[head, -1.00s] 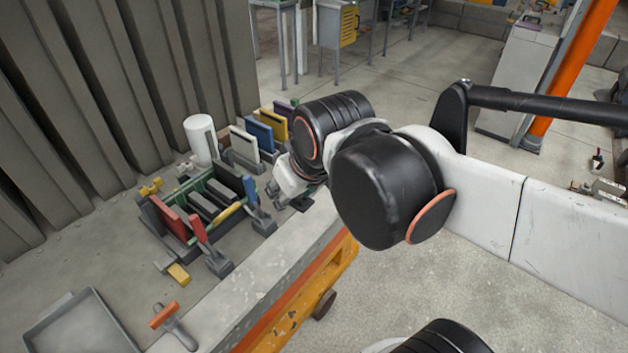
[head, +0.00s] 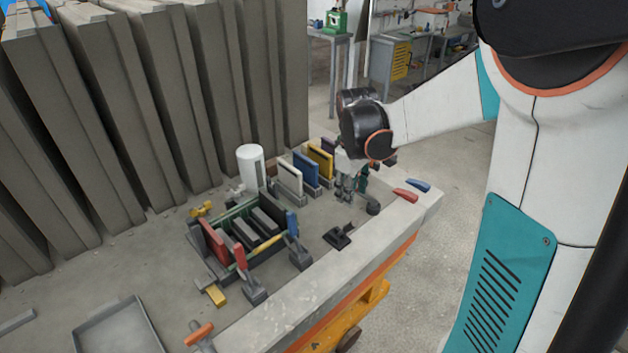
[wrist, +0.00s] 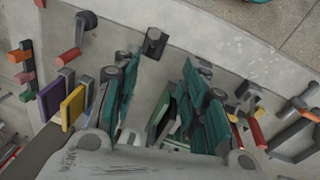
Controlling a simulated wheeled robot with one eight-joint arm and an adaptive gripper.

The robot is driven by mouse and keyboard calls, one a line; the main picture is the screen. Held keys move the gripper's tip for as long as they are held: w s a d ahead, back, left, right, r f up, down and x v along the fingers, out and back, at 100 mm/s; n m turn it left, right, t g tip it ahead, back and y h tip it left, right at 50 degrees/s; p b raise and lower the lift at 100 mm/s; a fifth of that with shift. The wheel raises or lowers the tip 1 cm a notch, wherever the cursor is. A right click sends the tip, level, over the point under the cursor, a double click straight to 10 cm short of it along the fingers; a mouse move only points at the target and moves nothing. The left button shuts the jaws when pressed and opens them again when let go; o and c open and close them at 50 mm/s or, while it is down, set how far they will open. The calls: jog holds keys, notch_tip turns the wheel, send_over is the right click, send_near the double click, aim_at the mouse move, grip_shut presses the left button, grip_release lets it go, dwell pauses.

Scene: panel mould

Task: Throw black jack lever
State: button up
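A small black jack (head: 339,236) with a dark base sits on the mould bed near the front wall. I take it as the one with the black lever; its lever is hard to make out. In the wrist view a dark block that looks like it (wrist: 153,42) shows beyond the gap between my fingertips, untouched. My gripper (head: 348,190) is above the bed, behind and slightly right of the black jack in the head view. In the wrist view its two green-grey fingers (wrist: 160,72) stand apart with nothing held between them.
Left of the black jack are a blue lever (head: 292,223) and a red lever (head: 239,254) beside a green frame (head: 198,240). Yellow (head: 320,160) and blue (head: 305,170) panels stand behind. A crank with a red handle (wrist: 70,56) lies near my gripper. The concrete front wall (head: 330,290) borders the bed.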

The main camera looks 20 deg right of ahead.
aim_at(355, 224)
jog(key=shift+g, duration=0.3)
jog(key=d+f+b, duration=0.1)
jog(key=f, duration=0.4)
jog(key=w+d+f+b, duration=0.1)
jog(key=f, duration=0.4)
jog(key=d+f+b, duration=0.1)
jog(key=f, duration=0.4)
jog(key=shift+w+f, duration=0.15)
jog(key=shift+f, duration=0.1)
grip_shut()
